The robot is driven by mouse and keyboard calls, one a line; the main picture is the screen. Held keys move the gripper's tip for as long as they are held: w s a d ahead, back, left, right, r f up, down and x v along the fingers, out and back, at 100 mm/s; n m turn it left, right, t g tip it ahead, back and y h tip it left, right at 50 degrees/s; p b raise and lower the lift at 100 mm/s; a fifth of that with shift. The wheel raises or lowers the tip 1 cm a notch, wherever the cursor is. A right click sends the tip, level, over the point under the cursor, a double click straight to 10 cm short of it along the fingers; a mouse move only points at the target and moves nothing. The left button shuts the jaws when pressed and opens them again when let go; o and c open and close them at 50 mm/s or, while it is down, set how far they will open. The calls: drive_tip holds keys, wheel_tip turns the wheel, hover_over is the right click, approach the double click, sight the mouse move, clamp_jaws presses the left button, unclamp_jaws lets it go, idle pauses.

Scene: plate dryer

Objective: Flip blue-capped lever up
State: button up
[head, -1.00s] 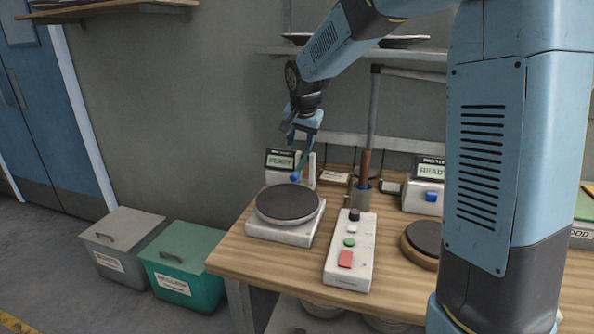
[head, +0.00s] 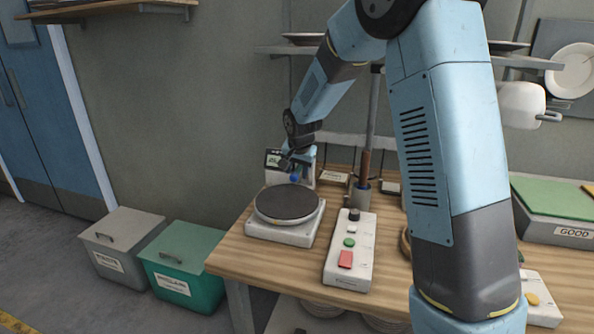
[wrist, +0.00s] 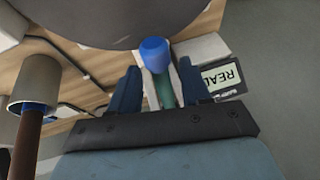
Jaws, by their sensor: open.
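The blue-capped lever has a round blue cap (head: 294,178) and a green stem. It sits at the front of the white unit with a READY display, behind the round plate (head: 287,203). In the wrist view the blue cap (wrist: 154,54) and green stem (wrist: 163,91) lie between my two blue fingers, the cap reaching past the fingertips. My gripper (wrist: 160,76) is open, with a finger on each side of the stem. In the head view my gripper (head: 294,161) is just above the cap and partly hides the display and the stem.
A white control box (head: 351,250) with black, white, green and red controls stands right of the plate. A metal cup (head: 361,197) with a brown-handled tool and a tall post stand behind it. My arm hides much of the bench's right side. A shelf runs above.

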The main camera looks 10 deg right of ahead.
drive_tip(key=shift+f, duration=0.1)
drive_tip(key=shift+c, duration=0.2)
clamp_jaws()
idle(0.5)
